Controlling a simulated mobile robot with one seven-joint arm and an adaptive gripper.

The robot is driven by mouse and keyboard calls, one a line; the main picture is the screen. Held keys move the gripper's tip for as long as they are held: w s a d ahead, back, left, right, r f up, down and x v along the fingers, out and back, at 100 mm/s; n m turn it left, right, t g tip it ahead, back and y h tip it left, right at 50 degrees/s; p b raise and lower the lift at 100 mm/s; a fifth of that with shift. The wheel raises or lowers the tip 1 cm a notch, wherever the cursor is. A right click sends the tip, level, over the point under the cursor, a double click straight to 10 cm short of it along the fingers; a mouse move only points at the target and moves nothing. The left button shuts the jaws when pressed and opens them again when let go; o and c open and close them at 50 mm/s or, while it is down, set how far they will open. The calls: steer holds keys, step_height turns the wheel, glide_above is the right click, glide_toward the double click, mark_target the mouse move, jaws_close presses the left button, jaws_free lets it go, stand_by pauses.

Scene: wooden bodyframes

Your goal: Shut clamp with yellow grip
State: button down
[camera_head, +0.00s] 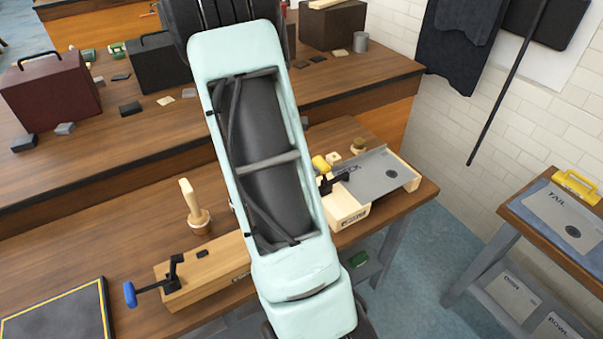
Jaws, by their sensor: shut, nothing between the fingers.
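The clamp with the yellow grip (320,163) is just right of my arm, at the left end of a pale wooden block (348,209). Its yellow grip points up and to the left, and its black metal part (327,183) sits below the grip. My arm stands close in front and may cover part of the clamp, so I cannot tell how its jaw stands. A grey metal plate with lettering (388,175) lies on the block beside the clamp. My arm crosses the middle of the view from top to bottom; my gripper does not show.
Another clamp with a blue grip (130,293) is on a wooden block (217,269) at lower left. A dark mat (62,318) lies at front left. A side table (515,208) stands at right, with floor between.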

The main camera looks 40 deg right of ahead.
steer(key=shift+s+d+r+p, duration=0.15)
steer(key=shift+d+r, duration=0.15)
steer(key=shift+d, duration=0.25)
steer(key=shift+s+d+r+p, duration=0.15)
steer(key=shift+d+r, duration=0.15)
steer(key=shift+d, duration=0.2)
steer(key=shift+s+d, duration=0.15)
